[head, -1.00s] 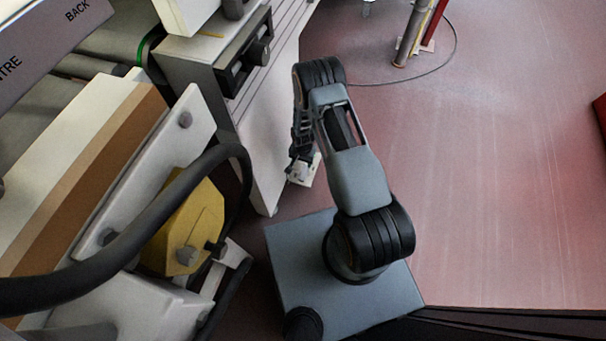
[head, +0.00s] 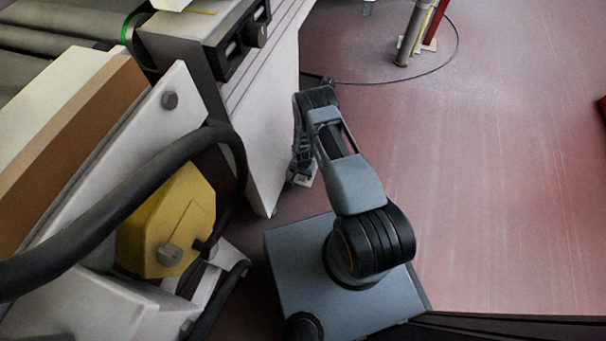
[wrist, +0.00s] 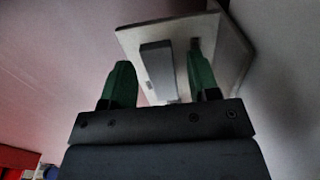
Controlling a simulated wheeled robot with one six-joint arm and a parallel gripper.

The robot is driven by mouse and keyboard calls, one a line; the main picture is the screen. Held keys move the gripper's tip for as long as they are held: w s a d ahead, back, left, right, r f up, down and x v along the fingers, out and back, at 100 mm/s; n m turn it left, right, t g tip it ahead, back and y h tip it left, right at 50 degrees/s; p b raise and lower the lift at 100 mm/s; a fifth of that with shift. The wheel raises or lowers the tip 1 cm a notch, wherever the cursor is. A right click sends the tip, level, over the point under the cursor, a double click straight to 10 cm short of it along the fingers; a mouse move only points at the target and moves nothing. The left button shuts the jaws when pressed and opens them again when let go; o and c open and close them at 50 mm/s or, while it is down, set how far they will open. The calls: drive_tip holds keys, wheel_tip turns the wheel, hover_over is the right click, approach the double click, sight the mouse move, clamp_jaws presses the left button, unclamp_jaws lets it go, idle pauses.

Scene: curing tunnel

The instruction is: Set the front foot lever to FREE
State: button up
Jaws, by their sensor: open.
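My gripper (wrist: 160,88) shows in the wrist view with two green-tipped fingers, apart and open. A grey block-like lever (wrist: 158,70) on a pale square plate (wrist: 140,38) lies beyond and between the fingers in the picture. I see no clear contact with it. No FREE marking is readable, so its setting cannot be told. In the head view my gripper (head: 301,172) is low beside the white machine leg panel (head: 262,170), largely hidden by my own arm. The lever cannot be made out there.
A yellow box (head: 165,225) and a thick black hose (head: 110,215) are at the left. The grey control box (head: 205,45) with a black knob is above. A post (head: 412,35) with a cable (head: 440,65) stands farther back.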

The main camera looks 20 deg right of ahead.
drive_tip(key=c, duration=0.9)
drive_tip(key=n, duration=0.1)
drive_tip(key=d+n+b, duration=0.1)
drive_tip(key=n, duration=0.2)
drive_tip(key=shift+s+d+f, duration=0.1)
drive_tip(key=shift+s+d, duration=0.2)
drive_tip(key=shift+s, duration=0.05)
drive_tip(key=n, duration=0.1)
drive_tip(key=d+n+b, duration=0.1)
drive_tip(key=n, duration=0.2)
drive_tip(key=shift+d+n+b, duration=0.3)
drive_tip(key=shift+d+n, duration=0.05)
drive_tip(key=shift+n, duration=0.05)
drive_tip(key=n, duration=0.1)
drive_tip(key=d+n+b, duration=0.1)
drive_tip(key=n, duration=0.3)
drive_tip(key=shift+w+d+b, duration=0.35)
drive_tip(key=shift+d, duration=0.05)
drive_tip(key=shift+w+d+n+b, duration=0.25)
drive_tip(key=shift+n, duration=0.75)
drive_tip(key=shift+w+d+n+b, duration=0.2)
drive_tip(key=shift+n+b, duration=0.05)
drive_tip(key=shift+n, duration=0.75)
drive_tip(key=shift+w, duration=0.1)
